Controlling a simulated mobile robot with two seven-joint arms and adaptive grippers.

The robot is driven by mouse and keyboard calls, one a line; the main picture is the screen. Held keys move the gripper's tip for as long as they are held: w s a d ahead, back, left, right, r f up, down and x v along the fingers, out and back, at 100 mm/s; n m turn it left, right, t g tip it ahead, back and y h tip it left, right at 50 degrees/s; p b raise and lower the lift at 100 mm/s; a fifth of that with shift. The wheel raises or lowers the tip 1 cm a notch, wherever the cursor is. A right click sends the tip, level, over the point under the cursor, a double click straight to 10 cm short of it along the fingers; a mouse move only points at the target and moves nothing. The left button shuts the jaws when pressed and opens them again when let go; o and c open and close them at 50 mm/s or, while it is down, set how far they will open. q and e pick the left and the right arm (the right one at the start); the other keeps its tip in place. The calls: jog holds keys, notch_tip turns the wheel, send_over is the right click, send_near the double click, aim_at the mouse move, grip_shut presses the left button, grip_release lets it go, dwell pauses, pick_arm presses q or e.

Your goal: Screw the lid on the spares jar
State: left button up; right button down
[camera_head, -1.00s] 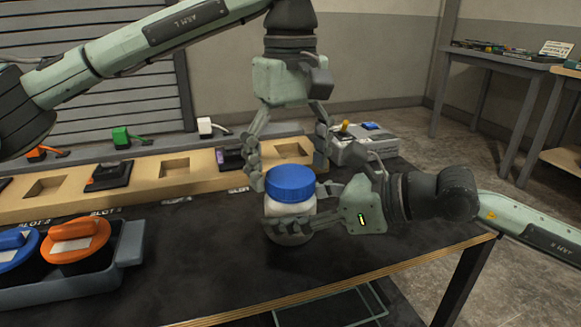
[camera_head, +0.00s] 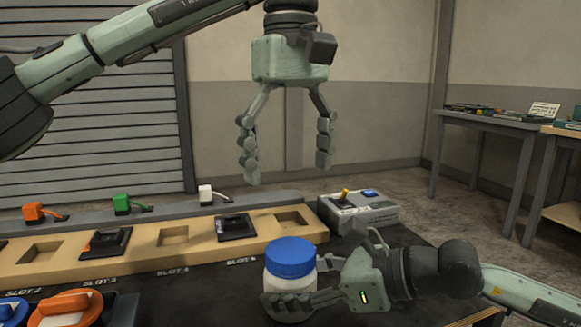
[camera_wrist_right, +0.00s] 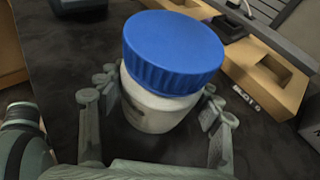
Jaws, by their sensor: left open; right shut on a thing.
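The spares jar (camera_head: 289,283) is white and stands upright on the dark bench, with the blue ribbed lid (camera_head: 290,257) sitting on its top. My right gripper (camera_head: 300,290) is shut on the jar's body from the right, below the lid. In the right wrist view the jar (camera_wrist_right: 150,107) sits between my fingers, and the lid (camera_wrist_right: 172,52) covers its mouth. Whether the lid is fully tight cannot be told. My left gripper (camera_head: 287,165) is open and empty, pointing down well above and behind the jar, touching nothing.
A wooden slot board (camera_head: 170,237) runs along the back of the bench with dark modules in some pockets. A grey control box (camera_head: 358,211) with a yellow lever stands behind the jar. Orange and blue lidded containers (camera_head: 62,309) are at the front left.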

jog(key=shift+c, duration=1.3)
grip_release()
jog(key=v, duration=1.2)
jog(key=shift+s, duration=0.1)
